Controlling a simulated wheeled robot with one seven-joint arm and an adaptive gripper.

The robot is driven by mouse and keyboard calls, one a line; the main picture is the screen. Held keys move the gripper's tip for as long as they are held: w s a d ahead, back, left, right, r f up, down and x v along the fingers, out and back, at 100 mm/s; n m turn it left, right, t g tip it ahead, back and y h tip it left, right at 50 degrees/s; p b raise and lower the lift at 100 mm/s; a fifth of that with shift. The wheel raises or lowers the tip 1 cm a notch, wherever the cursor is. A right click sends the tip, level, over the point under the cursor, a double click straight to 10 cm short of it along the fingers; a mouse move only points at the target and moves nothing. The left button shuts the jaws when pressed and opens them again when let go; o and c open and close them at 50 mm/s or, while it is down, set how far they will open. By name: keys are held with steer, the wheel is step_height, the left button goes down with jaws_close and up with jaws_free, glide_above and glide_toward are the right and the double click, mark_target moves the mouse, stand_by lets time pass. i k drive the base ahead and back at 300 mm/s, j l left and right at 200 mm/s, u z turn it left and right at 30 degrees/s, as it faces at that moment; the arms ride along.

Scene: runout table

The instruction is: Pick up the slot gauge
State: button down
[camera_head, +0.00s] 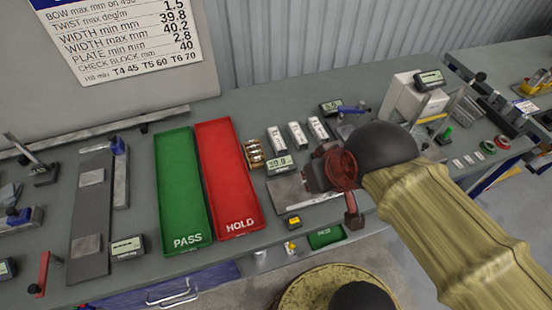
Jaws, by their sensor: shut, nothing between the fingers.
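My gripper (323,172) is over the right middle of the grey runout table (236,108), just above a flat grey metal plate with a small display (279,164) beside it. Its fingers are shut with nothing seen between them. The gripper and wrist hide part of the plate and the table behind them. I cannot tell for sure which small item is the slot gauge. A small yellow and black piece (293,222) lies at the table's front edge, below and left of the gripper.
The green PASS tray (182,190) and red HOLD tray (228,180) lie left of the gripper. Several white blocks (297,134) stand behind it. A red handle (353,208) is just below it. Bare table lies behind the trays.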

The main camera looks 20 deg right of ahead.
mark_target(444, 137)
steer(key=i+l+z, duration=0.1)
steer(key=z, duration=0.15)
steer(key=i+l+z, duration=0.1)
steer(key=z, duration=1.55)
steer(key=i+l+z, duration=0.1)
steer(key=z, duration=0.4)
steer(key=i+z, duration=0.15)
steer(key=z, duration=0.3)
